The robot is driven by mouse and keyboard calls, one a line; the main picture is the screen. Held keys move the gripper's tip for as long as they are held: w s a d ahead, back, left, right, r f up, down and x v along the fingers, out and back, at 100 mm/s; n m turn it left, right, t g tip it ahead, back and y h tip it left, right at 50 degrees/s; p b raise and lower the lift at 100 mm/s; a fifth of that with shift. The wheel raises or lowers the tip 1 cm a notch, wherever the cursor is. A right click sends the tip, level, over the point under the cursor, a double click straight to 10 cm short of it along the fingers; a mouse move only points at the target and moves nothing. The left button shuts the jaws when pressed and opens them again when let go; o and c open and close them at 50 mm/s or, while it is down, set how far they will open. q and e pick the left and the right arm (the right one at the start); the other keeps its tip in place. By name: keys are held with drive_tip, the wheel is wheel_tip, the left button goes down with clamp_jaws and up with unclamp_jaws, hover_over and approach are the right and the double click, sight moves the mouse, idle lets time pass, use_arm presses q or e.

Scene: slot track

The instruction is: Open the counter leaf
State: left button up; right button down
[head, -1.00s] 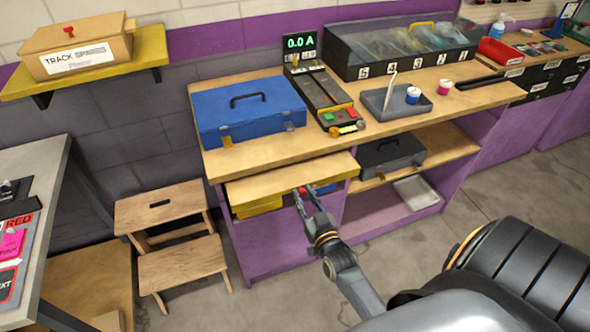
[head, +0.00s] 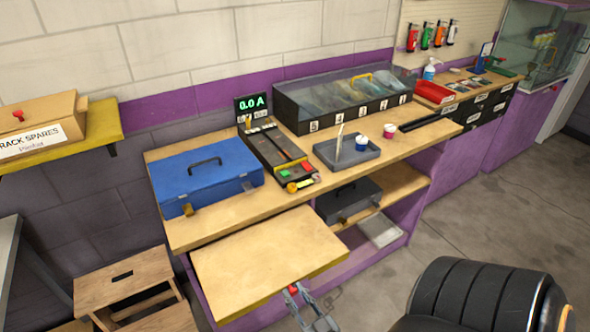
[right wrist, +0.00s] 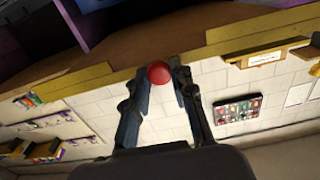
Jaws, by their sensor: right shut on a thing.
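The counter leaf (head: 268,262) is a light wooden board with a yellow front edge. In the head view it extends out from the front of the wooden counter, below the blue toolbox. My right gripper (head: 291,290) is at the leaf's front edge, shut on a small red knob there. The red knob (right wrist: 159,74) shows between the two fingers of my right gripper (right wrist: 158,78) in the right wrist view, close against the edge of the board. The fingers partly hide the knob in the head view. My left gripper is in neither current view.
The counter (head: 222,229) carries the blue toolbox (head: 205,176), a meter unit, a grey tray with small pots and a lidded case. A wooden step stool (head: 123,281) stands left of the leaf. A dark case (head: 349,198) sits on the shelf below.

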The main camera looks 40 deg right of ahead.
drive_tip(key=c, duration=1.1)
unclamp_jaws()
drive_tip(key=v, duration=1.2)
drive_tip(key=shift+f, duration=0.1)
